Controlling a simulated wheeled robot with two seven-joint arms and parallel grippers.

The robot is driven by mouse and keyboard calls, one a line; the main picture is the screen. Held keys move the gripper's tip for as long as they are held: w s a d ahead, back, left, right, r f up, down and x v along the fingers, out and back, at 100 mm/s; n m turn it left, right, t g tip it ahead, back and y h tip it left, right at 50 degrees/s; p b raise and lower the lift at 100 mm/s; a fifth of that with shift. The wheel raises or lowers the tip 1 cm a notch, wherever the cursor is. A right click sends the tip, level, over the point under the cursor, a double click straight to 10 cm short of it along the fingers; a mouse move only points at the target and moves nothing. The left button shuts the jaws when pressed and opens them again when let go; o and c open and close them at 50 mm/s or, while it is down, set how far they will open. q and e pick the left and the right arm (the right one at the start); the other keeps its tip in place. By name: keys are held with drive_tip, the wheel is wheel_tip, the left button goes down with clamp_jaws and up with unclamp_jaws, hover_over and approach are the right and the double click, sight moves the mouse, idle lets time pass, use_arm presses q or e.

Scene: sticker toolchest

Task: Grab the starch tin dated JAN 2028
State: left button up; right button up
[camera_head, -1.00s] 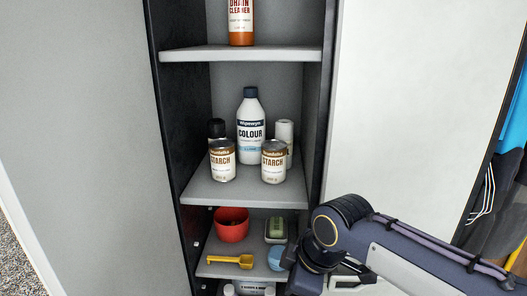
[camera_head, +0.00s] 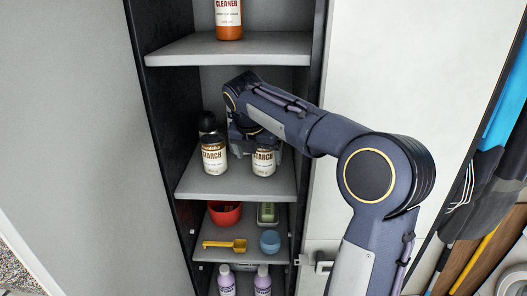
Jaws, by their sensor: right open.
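Two starch tins with brown-and-white labels stand upright on the middle shelf. The left starch tin (camera_head: 214,157) is in full view. The right starch tin (camera_head: 264,162) has its upper part covered by my right gripper (camera_head: 252,143). The date print on both tins is too small to read. My right arm comes in from the right, and its wrist hangs above and behind the right tin. The right gripper is open; its fingertips are largely hidden, and I cannot tell whether they touch the tin. My left gripper is not in view.
A black-capped bottle (camera_head: 207,122) stands behind the left tin. My arm hides the white bottle. The upper shelf (camera_head: 230,48) holds drain cleaner (camera_head: 228,18). Below are a red bowl (camera_head: 225,214), yellow scoop (camera_head: 225,246) and blue cup (camera_head: 270,242). Cabinet side walls are close.

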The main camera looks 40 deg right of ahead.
drive_tip(key=w+d, duration=0.1)
drive_tip(key=w+d+p, duration=0.1)
drive_tip(key=d, duration=0.1)
drive_tip(key=w+d, duration=0.1)
drive_tip(key=shift+w+d+f+p, duration=0.1)
drive_tip(key=shift+d+f+p, duration=0.1)
drive_tip(key=shift+d+p, duration=0.2)
drive_tip(key=shift+f, duration=0.35)
drive_tip(key=shift+c, duration=0.4)
drive_tip(key=c, duration=1.2)
drive_tip(key=shift+r, duration=0.1)
drive_tip(key=shift+c, duration=0.7)
drive_tip(key=shift+r, duration=0.1)
